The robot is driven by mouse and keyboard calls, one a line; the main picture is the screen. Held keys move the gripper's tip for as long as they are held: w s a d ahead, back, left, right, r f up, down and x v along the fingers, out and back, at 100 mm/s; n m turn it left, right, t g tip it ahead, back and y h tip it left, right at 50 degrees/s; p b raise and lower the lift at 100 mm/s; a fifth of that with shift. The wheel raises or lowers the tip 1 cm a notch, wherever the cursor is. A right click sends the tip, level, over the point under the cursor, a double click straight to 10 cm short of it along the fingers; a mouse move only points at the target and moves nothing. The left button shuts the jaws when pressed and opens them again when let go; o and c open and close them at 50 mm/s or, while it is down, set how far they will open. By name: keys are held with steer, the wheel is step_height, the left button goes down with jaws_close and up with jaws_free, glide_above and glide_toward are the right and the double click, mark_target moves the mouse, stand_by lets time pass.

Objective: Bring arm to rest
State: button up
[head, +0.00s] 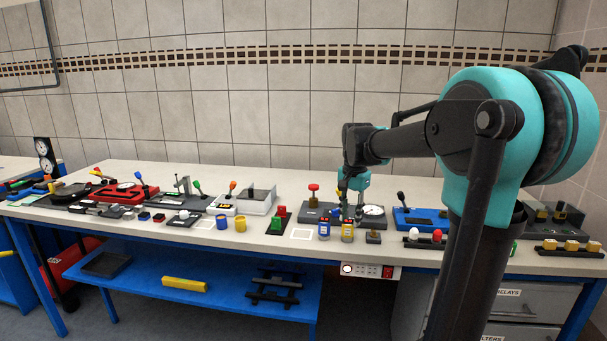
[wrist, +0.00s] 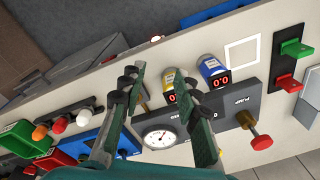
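My gripper (head: 350,203) is over the workbench (head: 406,188), above the dark pump panel (head: 317,213). In the wrist view my gripper (wrist: 162,82) has its two fingers spread apart, with no object clearly held between them. The panel carries a round white gauge (wrist: 161,137) and a red knob (wrist: 262,142) beside the word PUMP. A yellow canister (wrist: 170,78) and a blue canister (wrist: 211,71) with red displays stand by the panel. The yellow one appears partly between the fingers, but contact cannot be told.
A blue device with a lever (head: 419,217) stands to the right of the panel. A white square outline (head: 302,234) is bare. Several other devices crowd the bench's left side. A tiled wall (head: 250,110) is behind.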

steer(key=s+d+f+n+t, duration=0.1)
steer(key=s+f+n, duration=0.3)
steer(key=s+f, duration=0.5)
steer(key=s+d+f+n+t, duration=0.2)
steer(key=s+d+f+n, duration=0.2)
steer(key=s+f, duration=0.6)
steer(key=s, duration=0.3)
steer(key=shift+f+n, duration=0.15)
steer(key=shift+n, duration=0.25)
